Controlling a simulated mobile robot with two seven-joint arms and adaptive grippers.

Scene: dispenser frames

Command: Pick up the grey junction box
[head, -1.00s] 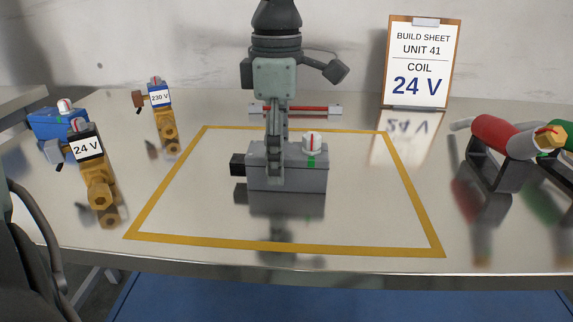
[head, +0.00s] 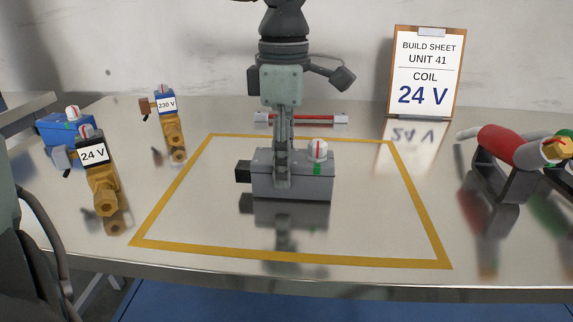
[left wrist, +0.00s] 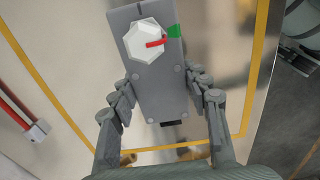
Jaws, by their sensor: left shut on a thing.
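The grey junction box (head: 310,187) stands inside the yellow outline on the shiny table. It has a white knob with a red mark, a green patch and a black stub at its left end. My left gripper (head: 283,172) comes down on it from above and is shut on its body, hiding part of it. In the left wrist view the fingers (left wrist: 163,82) press on both sides of the box (left wrist: 158,85), near one end. I cannot tell any gap between box and table. My right gripper is not in view.
Brass valves labelled 24 V (head: 103,180) and 230 V (head: 171,125) and a blue box (head: 60,128) stand left. A red bar (head: 300,119) and the build sheet clipboard (head: 425,75) are behind. A red cylinder (head: 510,145) is right. The outlined area (head: 200,215) is otherwise clear.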

